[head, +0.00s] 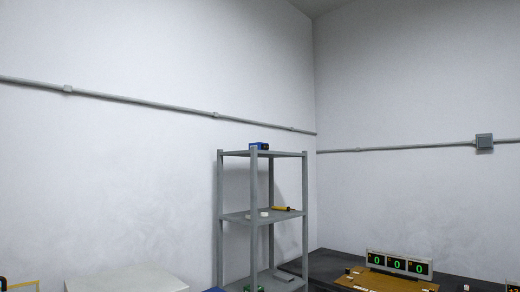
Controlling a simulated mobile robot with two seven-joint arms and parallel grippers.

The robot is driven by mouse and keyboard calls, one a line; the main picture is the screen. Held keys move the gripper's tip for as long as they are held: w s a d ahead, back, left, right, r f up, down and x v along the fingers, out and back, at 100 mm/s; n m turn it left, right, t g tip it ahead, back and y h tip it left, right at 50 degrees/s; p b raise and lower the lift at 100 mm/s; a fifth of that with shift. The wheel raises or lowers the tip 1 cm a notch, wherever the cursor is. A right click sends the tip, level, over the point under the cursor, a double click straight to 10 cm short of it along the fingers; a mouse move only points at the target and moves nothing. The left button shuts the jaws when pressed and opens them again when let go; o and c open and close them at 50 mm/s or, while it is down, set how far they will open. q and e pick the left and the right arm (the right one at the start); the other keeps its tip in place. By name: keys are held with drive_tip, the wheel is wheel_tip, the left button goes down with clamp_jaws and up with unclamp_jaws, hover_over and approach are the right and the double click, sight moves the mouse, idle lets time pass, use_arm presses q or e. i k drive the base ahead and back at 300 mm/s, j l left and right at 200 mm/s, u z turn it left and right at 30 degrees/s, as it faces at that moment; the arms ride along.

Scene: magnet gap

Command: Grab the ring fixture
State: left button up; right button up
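I cannot clearly make out a ring fixture in the head view. A small pale round item (264,214) lies on the middle shelf of the grey rack, too small to tell whether it is a ring. A wooden board (385,281) lies on the dark bench at the lower right with small items on it, cut off by the bottom edge. Neither of my grippers is in view.
A grey shelf rack (304,190) stands near the room corner. It holds a blue box (259,146) on top and a yellow-and-black tool (284,208) below. A display with green zeros (398,264) stands on the dark bench (330,264). A white surface (128,281) is at lower left.

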sight(261, 145)
drive_tip(key=u, duration=0.4)
drive_tip(key=i+l+u, duration=0.15)
drive_tip(key=l+u, duration=0.15)
drive_tip(key=u, duration=0.15)
drive_tip(key=i+l+u, duration=0.1)
drive_tip(key=l+u, duration=0.2)
drive_tip(key=u, duration=0.15)
drive_tip(key=l+u, duration=0.3)
drive_tip(key=l, duration=0.5)
drive_tip(key=l+u, duration=0.3)
drive_tip(key=l, duration=1.4)
drive_tip(key=k+l+u, duration=0.15)
drive_tip(key=l, duration=0.75)
drive_tip(key=i, duration=0.05)
